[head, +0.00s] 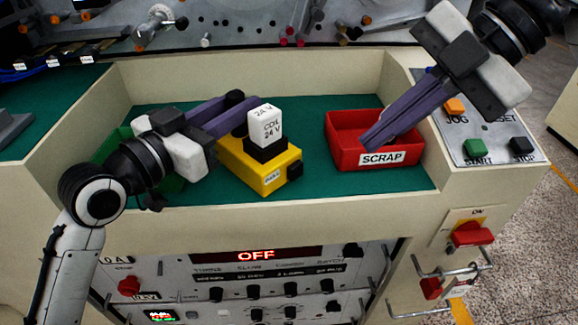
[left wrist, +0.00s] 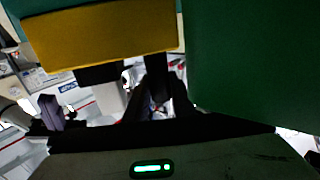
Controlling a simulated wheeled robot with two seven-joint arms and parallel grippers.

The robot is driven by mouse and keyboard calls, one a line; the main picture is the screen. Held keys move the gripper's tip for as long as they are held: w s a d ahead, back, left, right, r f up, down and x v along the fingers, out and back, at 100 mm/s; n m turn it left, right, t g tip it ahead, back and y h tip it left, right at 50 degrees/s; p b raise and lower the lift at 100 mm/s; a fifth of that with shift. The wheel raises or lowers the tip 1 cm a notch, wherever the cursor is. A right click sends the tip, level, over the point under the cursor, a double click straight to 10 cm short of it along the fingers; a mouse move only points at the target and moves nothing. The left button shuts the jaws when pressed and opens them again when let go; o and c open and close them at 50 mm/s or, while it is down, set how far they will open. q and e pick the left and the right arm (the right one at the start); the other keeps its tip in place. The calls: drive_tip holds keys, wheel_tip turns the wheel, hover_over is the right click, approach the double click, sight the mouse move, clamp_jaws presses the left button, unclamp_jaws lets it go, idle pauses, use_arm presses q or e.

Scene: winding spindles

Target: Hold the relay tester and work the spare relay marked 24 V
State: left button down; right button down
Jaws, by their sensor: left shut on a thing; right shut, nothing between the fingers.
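The yellow relay tester (head: 262,176) stands on the green mat of the tray, with a black socket on top. A white relay (head: 265,124) marked "COIL 24 V" sits upright in that socket. The tester's yellow side also shows in the left wrist view (left wrist: 100,38). My left gripper (head: 236,116) reaches in from the left and is shut on the tester at its far left side; the exact contact is partly hidden behind the relay. My right gripper (head: 373,140) is shut and empty, its fingertips low over the red scrap bin, apart from the relay.
The red bin labelled SCRAP (head: 378,158) stands right of the tester. A green bin (head: 112,146) is partly hidden behind my left gripper. A button panel (head: 487,130) lies at the right. The tray's raised front wall (head: 300,212) runs before the tester; below it a display reads OFF.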

use_arm(q)
drive_tip(key=shift+a+f, duration=0.1)
drive_tip(key=shift+f, duration=0.15)
drive_tip(key=c, duration=1.4)
unclamp_jaws()
drive_tip(key=shift+w, duration=0.15)
drive_tip(key=shift+c, duration=0.2)
drive_tip(key=shift+r, duration=0.1)
drive_tip(key=v, duration=1.2)
drive_tip(key=shift+s, duration=0.2)
